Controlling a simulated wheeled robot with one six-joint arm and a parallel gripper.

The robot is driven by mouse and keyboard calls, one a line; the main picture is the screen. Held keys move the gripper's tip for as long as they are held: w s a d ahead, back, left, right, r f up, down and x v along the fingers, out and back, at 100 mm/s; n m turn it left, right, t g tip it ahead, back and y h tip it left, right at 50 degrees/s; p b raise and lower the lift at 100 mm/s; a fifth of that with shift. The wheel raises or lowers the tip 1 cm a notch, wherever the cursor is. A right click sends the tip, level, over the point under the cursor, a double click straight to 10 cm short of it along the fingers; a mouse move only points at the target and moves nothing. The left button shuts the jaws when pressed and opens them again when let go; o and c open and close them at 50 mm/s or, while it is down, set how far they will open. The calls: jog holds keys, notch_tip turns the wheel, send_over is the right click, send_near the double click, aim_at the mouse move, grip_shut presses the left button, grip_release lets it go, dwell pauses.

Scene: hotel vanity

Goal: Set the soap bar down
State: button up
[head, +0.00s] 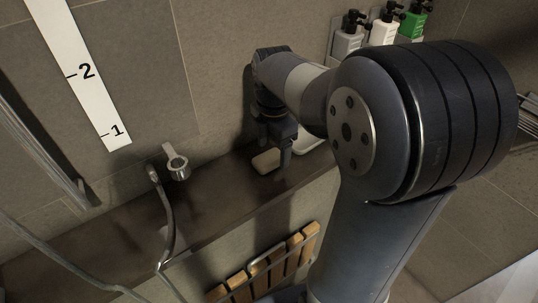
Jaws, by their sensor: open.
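The soap bar (266,162) is a small pale block on the dark brown shelf (215,200). My gripper (284,160) points down at the shelf just to the right of the soap bar, and one dark finger shows in front of its right end. The jaws are open. The small gap between finger and soap is too small to judge, so I cannot tell whether they touch. My arm hides part of the area behind the gripper.
A white dish-like object (309,141) lies right of the gripper, partly hidden. A metal faucet fitting (177,163) and hose (166,225) stand left. Pump bottles (383,27) hang on the wall. A wooden slatted seat (268,268) is below. The shelf's middle is clear.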

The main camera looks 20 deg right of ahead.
jog(key=shift+f, duration=0.75)
jog(key=shift+c, duration=0.3)
jog(key=c, duration=1.1)
